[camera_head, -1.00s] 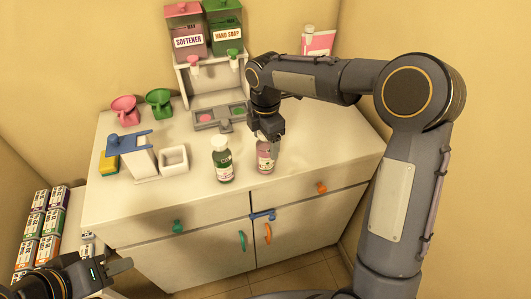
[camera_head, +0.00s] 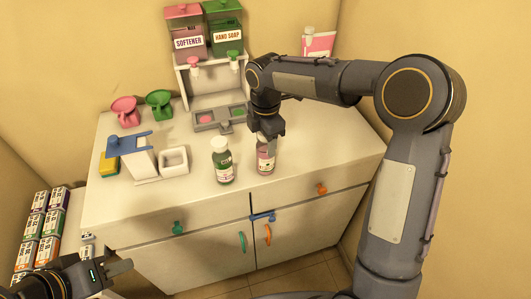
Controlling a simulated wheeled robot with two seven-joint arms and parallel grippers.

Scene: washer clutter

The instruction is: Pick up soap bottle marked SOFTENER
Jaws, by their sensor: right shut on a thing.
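A small pink bottle (camera_head: 265,161) stands upright on the white counter, to the right of a green bottle (camera_head: 222,161) with a white cap. Its label is too small to read. My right gripper (camera_head: 267,138) points down from above and is shut on the top of the pink bottle, hiding its cap. My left gripper (camera_head: 118,269) is low at the left, in front of the cabinet and away from the bottles. Its fingers are partly visible and their opening is unclear.
A dispenser with a pink SOFTENER tank (camera_head: 187,37) and green HAND SOAP tank (camera_head: 224,34) stands behind. Pink (camera_head: 125,110) and green (camera_head: 159,103) funnels, a blue-topped white stand (camera_head: 137,158) and a white box (camera_head: 174,160) sit left. The counter (camera_head: 310,160) is clear at right.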

